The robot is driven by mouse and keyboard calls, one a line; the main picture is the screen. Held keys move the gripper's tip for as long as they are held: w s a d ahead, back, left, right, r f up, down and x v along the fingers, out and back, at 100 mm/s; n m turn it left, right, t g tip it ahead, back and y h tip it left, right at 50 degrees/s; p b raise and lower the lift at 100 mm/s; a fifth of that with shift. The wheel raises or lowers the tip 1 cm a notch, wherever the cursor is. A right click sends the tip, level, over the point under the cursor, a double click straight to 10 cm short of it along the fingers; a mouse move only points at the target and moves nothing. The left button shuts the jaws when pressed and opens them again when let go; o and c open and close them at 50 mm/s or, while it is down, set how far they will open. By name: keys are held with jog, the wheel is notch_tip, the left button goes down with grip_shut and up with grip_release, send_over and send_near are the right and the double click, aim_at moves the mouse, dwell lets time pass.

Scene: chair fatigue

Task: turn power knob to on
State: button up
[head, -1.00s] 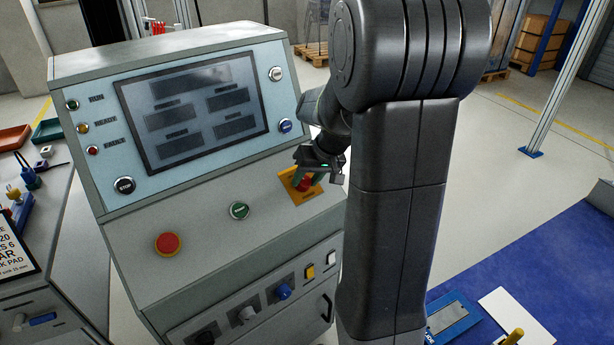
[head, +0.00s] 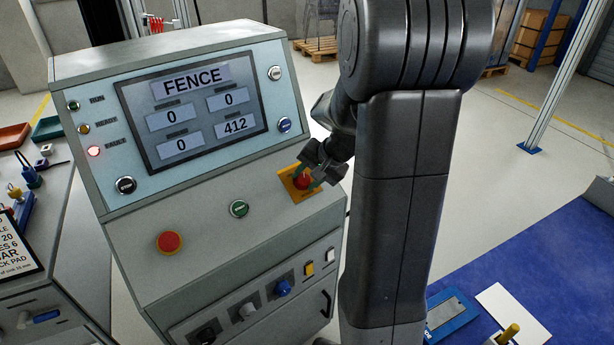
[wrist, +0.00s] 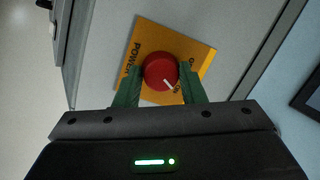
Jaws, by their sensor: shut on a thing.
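The red power knob (wrist: 161,70) sits on a yellow plate (wrist: 202,56) with black lettering, "POWER" among it, in the wrist view. A white mark on the knob points toward the lower right in that view, toward lettering that looks like "ON". My gripper (wrist: 160,80) has its green fingers on either side of the knob, shut on it. In the head view the knob (head: 303,181) is at the right end of the console's sloped panel, and my gripper (head: 318,174) partly covers it and its plate.
The console screen (head: 190,110) is lit and reads "FENCE" with numbers. The fault lamp (head: 94,151) glows red. A green button (head: 239,209) and a red mushroom button (head: 170,243) stand left of the knob. Switches (head: 283,288) line the lower panel.

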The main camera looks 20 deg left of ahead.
dwell(0.3)
jog(key=o, duration=1)
jog(key=p+v, duration=0.1)
jog(key=v, duration=1.2)
jog(key=shift+d+r, duration=0.25)
jog(key=shift+r, duration=0.1)
jog(key=shift+a+f, duration=0.1)
jog(key=b+x, duration=0.1)
jog(key=x, duration=1.2)
jog(key=shift+a+f, duration=0.2)
jog(key=shift+f, duration=0.1)
